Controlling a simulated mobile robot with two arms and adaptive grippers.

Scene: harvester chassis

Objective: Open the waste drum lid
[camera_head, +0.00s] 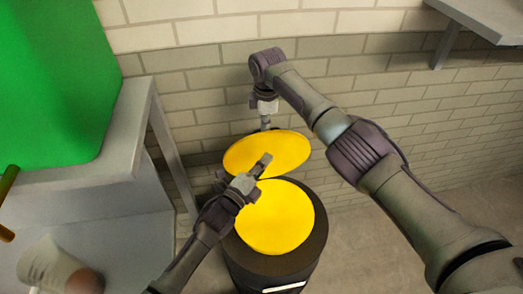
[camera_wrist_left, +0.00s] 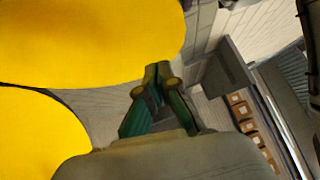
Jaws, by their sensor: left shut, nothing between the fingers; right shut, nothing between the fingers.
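The waste drum (camera_head: 308,250) is dark with a yellow round top, seen low in the middle of the head view. Its yellow lid (camera_head: 285,147) is tilted up at the drum's back, toward the wall. My left gripper (camera_head: 264,160) is shut and empty, over the gap between lid and drum top, near the lid's lower edge. I cannot tell if it touches the lid. In the left wrist view its fingers (camera_wrist_left: 158,78) are together beside two yellow surfaces. My right gripper (camera_head: 266,122) is shut and empty, pointing down at the lid's far edge; contact is unclear.
A grey table (camera_head: 110,150) with a green box (camera_head: 55,80) stands at the left. A brick wall (camera_head: 210,100) is close behind the drum. A grey shelf (camera_head: 485,18) is at the upper right. Several brown boxes (camera_wrist_left: 245,115) show in the left wrist view.

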